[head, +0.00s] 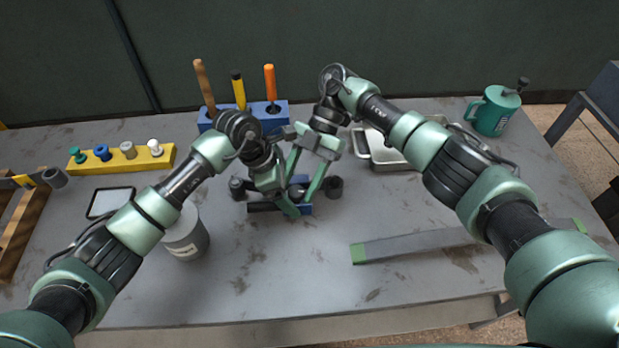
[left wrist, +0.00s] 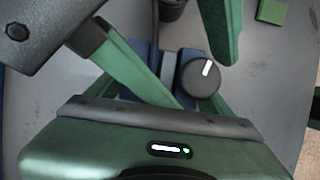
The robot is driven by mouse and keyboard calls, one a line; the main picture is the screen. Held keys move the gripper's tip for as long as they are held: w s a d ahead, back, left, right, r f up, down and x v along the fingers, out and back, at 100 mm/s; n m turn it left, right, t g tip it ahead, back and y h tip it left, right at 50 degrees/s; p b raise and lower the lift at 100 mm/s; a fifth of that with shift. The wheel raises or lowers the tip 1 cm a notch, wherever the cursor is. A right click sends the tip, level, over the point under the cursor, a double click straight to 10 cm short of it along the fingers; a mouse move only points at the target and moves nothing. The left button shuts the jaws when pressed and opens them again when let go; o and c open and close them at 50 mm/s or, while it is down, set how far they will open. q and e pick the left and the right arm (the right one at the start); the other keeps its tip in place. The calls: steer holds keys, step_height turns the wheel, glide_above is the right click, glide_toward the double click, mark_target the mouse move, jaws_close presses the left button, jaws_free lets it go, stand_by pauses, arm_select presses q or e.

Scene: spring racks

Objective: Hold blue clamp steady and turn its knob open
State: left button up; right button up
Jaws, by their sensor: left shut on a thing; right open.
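The blue clamp (head: 305,209) lies on the grey table, largely hidden behind my grippers in the head view. Part of its blue body shows in the left wrist view (left wrist: 142,58). My left gripper (head: 288,206) is shut on the clamp; its fingertips are mostly hidden. The clamp's round black knob (left wrist: 200,76) has a white mark and shows clearly in the left wrist view. My right gripper (head: 306,188) is open above the clamp. Its two green fingers stand on either side of the knob; I cannot tell whether they touch it.
A blue rack (head: 272,115) with several upright tools stands behind. A yellow rack (head: 122,158) with pegs is at left, near a grey canister (head: 186,236). A metal tray (head: 384,151) and a teal mug (head: 493,112) are at right. A grey bar (head: 415,245) lies in front.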

steer(key=shift+s+a, duration=0.1)
